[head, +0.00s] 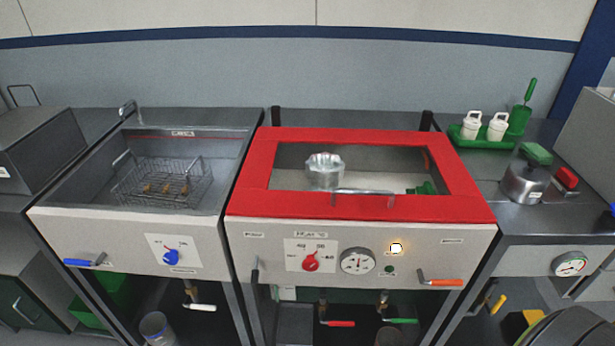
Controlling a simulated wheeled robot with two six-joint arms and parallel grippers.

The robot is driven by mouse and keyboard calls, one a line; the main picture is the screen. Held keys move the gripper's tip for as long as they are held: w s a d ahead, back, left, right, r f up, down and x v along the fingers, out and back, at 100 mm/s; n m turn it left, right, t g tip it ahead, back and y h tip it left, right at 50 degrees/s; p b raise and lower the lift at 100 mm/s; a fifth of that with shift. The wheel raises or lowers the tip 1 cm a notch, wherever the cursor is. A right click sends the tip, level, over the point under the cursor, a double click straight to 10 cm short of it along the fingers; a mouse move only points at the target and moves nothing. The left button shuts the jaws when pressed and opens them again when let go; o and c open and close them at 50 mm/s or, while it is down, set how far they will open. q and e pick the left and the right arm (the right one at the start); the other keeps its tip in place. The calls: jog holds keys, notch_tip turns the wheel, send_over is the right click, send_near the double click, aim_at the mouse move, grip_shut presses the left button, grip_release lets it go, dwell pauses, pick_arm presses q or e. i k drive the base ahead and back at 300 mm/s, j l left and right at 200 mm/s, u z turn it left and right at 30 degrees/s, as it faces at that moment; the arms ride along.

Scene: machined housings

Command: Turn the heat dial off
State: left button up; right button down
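A red dial (311,262) sits on a white scale plate on the front panel of the middle machine, which has a red-framed lid. Its scale has printed numbers, but its exact setting is too small to read. A blue dial (171,257) sits on the front panel of the left machine. A lamp (396,248) on the middle panel glows, right of a round gauge (358,261). Neither of my grippers is in view.
The red lid (260,178) is down, with a handle at its front; a metal part (324,170) shows through its window. A wire basket (162,183) sits in the left basin. Lever handles, one orange (446,282), one blue (78,262), stick out in front.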

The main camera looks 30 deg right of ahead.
aim_at(309, 264)
jog(key=z, duration=1.15)
